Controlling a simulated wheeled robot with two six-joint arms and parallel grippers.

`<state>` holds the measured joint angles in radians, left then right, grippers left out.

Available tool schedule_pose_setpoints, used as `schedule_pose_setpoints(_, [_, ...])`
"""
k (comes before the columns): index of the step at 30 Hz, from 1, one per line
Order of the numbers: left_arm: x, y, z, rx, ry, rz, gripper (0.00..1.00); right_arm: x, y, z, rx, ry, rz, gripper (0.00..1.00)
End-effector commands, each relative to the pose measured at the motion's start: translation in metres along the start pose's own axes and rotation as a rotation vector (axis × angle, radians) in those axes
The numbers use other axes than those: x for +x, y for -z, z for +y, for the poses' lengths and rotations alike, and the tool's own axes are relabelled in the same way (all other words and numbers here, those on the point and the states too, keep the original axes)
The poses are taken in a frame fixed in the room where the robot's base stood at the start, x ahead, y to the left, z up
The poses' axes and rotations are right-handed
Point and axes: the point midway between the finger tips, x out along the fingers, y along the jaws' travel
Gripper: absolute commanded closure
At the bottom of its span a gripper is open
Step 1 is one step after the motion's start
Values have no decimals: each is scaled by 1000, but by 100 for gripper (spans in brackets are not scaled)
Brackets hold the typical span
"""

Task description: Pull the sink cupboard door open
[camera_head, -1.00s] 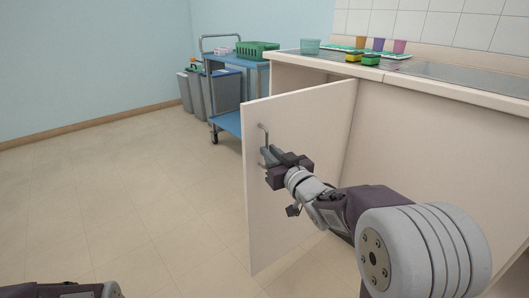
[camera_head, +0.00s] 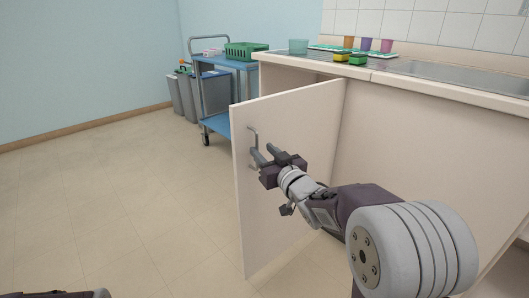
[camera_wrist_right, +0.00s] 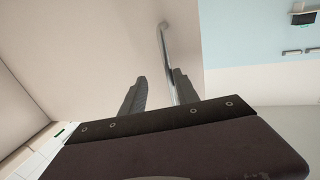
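The sink cupboard door (camera_head: 290,180) is a pale panel standing well open, swung out from the counter front. Its metal bar handle (camera_head: 252,138) is near the door's free edge. My right gripper (camera_head: 265,154) is at the lower part of the handle with its fingers spread. In the right wrist view, the handle (camera_wrist_right: 166,45) runs between the two open fingers (camera_wrist_right: 158,92), close to the right-hand one. Any contact with the handle is unclear. Only a bit of my left arm shows at the bottom left; its gripper is out of view.
The counter (camera_head: 420,88) with a sink (camera_head: 470,78) is above and right of the door. Cups and sponges stand on it. A blue trolley (camera_head: 218,122) with a green basket (camera_head: 245,50) and grey bins (camera_head: 185,95) are behind the door. The floor at left is clear.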

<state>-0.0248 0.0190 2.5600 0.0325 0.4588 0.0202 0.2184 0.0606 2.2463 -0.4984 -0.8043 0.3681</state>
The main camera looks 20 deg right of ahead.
Motion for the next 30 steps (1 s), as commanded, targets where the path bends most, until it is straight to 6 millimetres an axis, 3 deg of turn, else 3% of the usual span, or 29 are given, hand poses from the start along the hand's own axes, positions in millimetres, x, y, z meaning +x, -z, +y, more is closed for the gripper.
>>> schedule_pose_setpoints(19, [-2, 0, 0, 0, 0, 0, 64, -4, -1, 0, 1, -2, -5, 70])
schedule_pose_setpoints(23, [-12, 1, 0, 0, 0, 0, 64, -21, 2, 0, 1, -2, -5, 70])
schedule_pose_setpoints(30, [-24, 2, 0, 0, 0, 0, 64, -72, 1, 0, -1, -4, -3, 70])
